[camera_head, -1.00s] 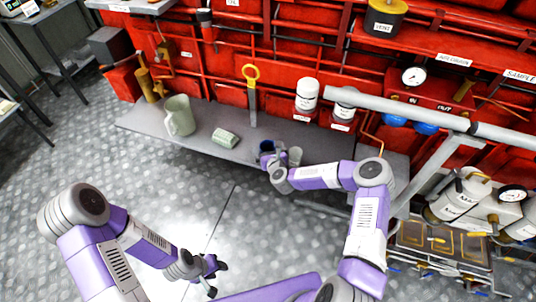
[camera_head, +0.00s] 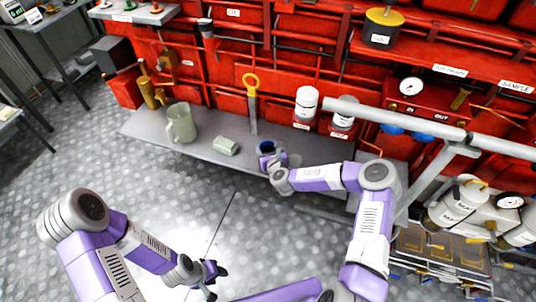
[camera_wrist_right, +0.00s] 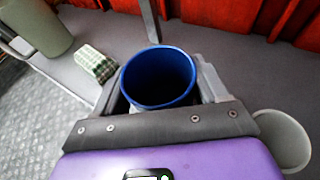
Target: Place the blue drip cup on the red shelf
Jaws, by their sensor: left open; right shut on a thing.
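The blue drip cup (camera_head: 266,147) is upright with its open top facing up; it also shows in the right wrist view (camera_wrist_right: 160,78). My right gripper (camera_head: 269,157) is shut on it, one finger on each side in the wrist view. The cup is over the grey bench (camera_head: 205,143); I cannot tell whether its base touches it. A red shelf (camera_head: 425,50) with white labels runs across the upper right, above and well to the right of the cup. My left gripper (camera_head: 213,274) is open and empty over the floor.
A pale green jug (camera_head: 180,124) and a folded checked cloth (camera_head: 226,146) lie left of the cup. A grey cup (camera_wrist_right: 284,138) stands close at right in the wrist view. A yellow-handled tool (camera_head: 252,100) is behind. A grey pipe (camera_head: 400,118) crosses at right, below the shelf.

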